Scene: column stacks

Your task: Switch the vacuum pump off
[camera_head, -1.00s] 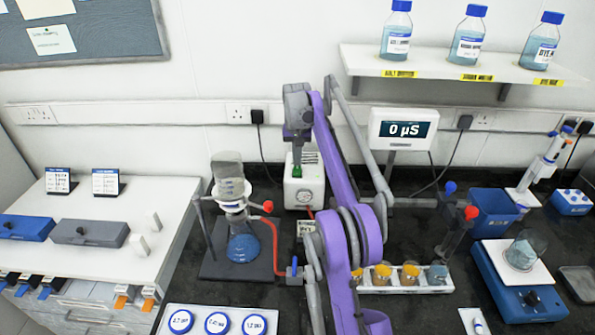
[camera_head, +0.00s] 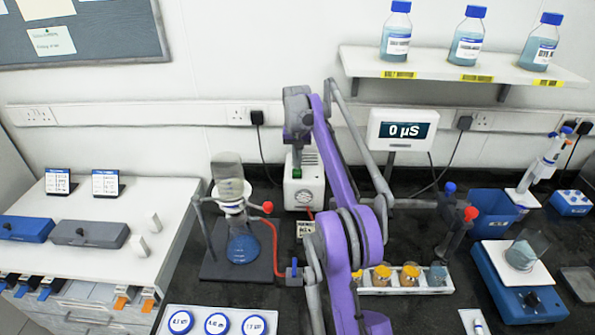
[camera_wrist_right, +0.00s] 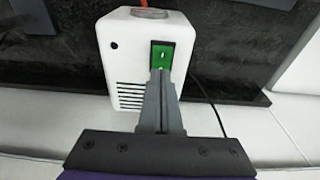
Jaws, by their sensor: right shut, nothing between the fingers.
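The vacuum pump (camera_head: 304,190) is a white box with a round gauge on its front, standing at the back of the dark bench against the wall. In the right wrist view the pump (camera_wrist_right: 128,62) shows a green rocker switch (camera_wrist_right: 162,54) beside slotted vents. My right gripper (camera_head: 297,152) is shut and empty, pointing down over the pump. In the right wrist view its closed fingertips (camera_wrist_right: 161,76) are at the lower end of the switch and cover part of it. I cannot tell whether they touch it. My left gripper is not in view.
A filter flask (camera_head: 242,245) with a funnel stands left of the pump, with a red hose (camera_head: 275,240). A meter display (camera_head: 403,129) stands to the right. Small jars in a rack (camera_head: 405,283) stand in front. A bottle shelf (camera_head: 450,68) hangs at upper right.

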